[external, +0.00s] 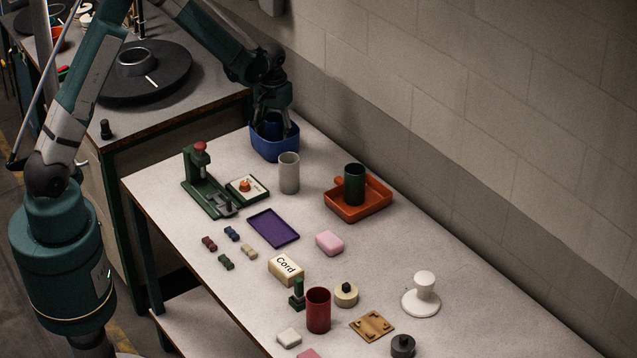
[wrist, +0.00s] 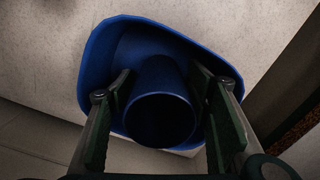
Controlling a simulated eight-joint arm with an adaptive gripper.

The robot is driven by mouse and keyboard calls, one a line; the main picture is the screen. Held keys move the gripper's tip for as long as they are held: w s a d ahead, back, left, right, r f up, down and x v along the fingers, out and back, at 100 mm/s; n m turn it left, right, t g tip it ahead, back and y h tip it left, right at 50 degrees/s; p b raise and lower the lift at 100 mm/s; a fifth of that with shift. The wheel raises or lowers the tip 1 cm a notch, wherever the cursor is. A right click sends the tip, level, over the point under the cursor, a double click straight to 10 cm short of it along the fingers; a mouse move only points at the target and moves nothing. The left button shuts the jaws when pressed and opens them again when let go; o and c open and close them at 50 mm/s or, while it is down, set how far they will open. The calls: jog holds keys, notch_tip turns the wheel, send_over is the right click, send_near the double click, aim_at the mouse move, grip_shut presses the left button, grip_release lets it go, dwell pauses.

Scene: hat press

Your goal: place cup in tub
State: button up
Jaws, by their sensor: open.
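A blue tub (external: 275,147) stands at the far end of the table, near the wall. It also shows in the wrist view (wrist: 100,60). A dark blue cup (wrist: 160,85) is inside the tub, its round dark mouth facing the wrist camera. My gripper (wrist: 166,88) reaches down into the tub with one finger on either side of the cup. The fingers are open; whether either touches the cup I cannot tell. In the external view, my gripper (external: 271,118) is over the tub and hides most of the cup.
A grey cup (external: 289,173) stands just in front of the tub. A green cup (external: 354,185) stands in an orange tray (external: 345,212) to the right. A green press (external: 203,185) is to the left. A red cup (external: 318,312) and small items are nearer the front.

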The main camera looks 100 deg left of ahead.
jog(key=shift+r, duration=0.1)
notch_tip(320, 180, up, 12)
jog(key=shift+p, duration=0.35)
dwell(0.6)
dwell(0.5)
dwell(0.3)
jog(key=w+d+r+m+t+y, duration=0.1)
jog(key=w+d+r+m, duration=0.1)
jog(key=d+r, duration=0.65)
jog(key=w+d+r+m+t, duration=0.1)
jog(key=d+r+m, duration=0.15)
jog(key=d, duration=1.05)
jog(key=w+d+r+m+t+y, duration=0.1)
jog(key=w+d+r+m, duration=0.1)
jog(key=d+r, duration=0.7)
jog(key=s+d+m+t, duration=0.1)
jog(key=s+d, duration=0.4)
jog(key=d, duration=0.5)
jog(key=s+d+m+t+h, duration=0.1)
jog(key=s+d+m, duration=0.2)
jog(key=d, duration=0.7)
jog(key=s+d+m+t+h, duration=0.1)
jog(key=s+d+m+t, duration=0.1)
jog(key=s+d, duration=0.5)
jog(key=d+m, duration=0.1)
jog(key=d, duration=0.3)
jog(key=shift+f, duration=0.15)
